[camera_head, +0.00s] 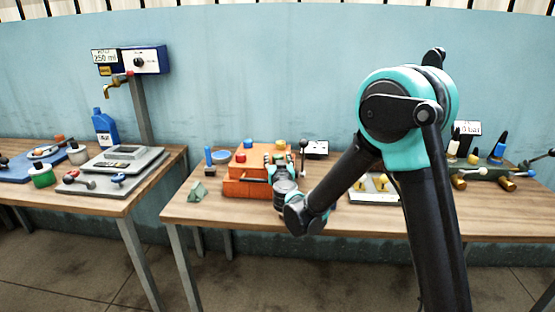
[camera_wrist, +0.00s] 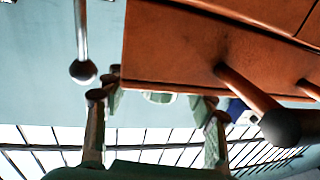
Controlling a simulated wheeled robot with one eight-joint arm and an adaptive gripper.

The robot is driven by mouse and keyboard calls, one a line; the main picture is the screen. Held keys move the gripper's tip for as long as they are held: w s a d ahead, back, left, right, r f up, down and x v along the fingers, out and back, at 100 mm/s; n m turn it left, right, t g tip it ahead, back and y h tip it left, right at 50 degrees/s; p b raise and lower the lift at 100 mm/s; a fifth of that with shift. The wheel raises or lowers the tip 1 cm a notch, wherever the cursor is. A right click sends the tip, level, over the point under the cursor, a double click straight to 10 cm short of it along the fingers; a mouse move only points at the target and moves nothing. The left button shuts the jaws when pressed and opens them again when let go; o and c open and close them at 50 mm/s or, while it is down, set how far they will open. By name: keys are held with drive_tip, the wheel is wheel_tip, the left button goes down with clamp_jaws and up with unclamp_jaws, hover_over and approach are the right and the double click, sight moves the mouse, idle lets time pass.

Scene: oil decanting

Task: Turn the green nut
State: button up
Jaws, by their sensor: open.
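An orange stepped box (camera_head: 246,187) stands on the middle table, with red and yellow round caps on top. In the wrist view its orange face (camera_wrist: 175,45) fills the upper part. A pale green rounded piece, which looks like the green nut (camera_wrist: 160,97), shows at the box edge, mostly cut off by it. My gripper (camera_head: 280,162) is over the right part of the box and hides what lies behind it in the head view. In the wrist view my gripper (camera_wrist: 160,103) is open, with one finger on each side of the green piece. I cannot tell whether they touch it.
A lever with a black ball (camera_head: 304,144) stands just right of my gripper, with a small sign (camera_head: 317,149) beyond. In the wrist view a brown rod ends in a black ball (camera_wrist: 281,127) near the right finger. A blue dish (camera_head: 220,156) and green block (camera_head: 198,192) are left.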

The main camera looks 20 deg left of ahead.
drive_tip(key=c, duration=1.2)
drive_tip(key=shift+a+m+h, duration=0.1)
drive_tip(key=shift+m+h, duration=0.3)
drive_tip(key=shift+h, duration=0.2)
drive_tip(key=shift+m+t+h, duration=0.5)
drive_tip(key=shift+h, duration=0.2)
drive_tip(key=o, duration=1.2)
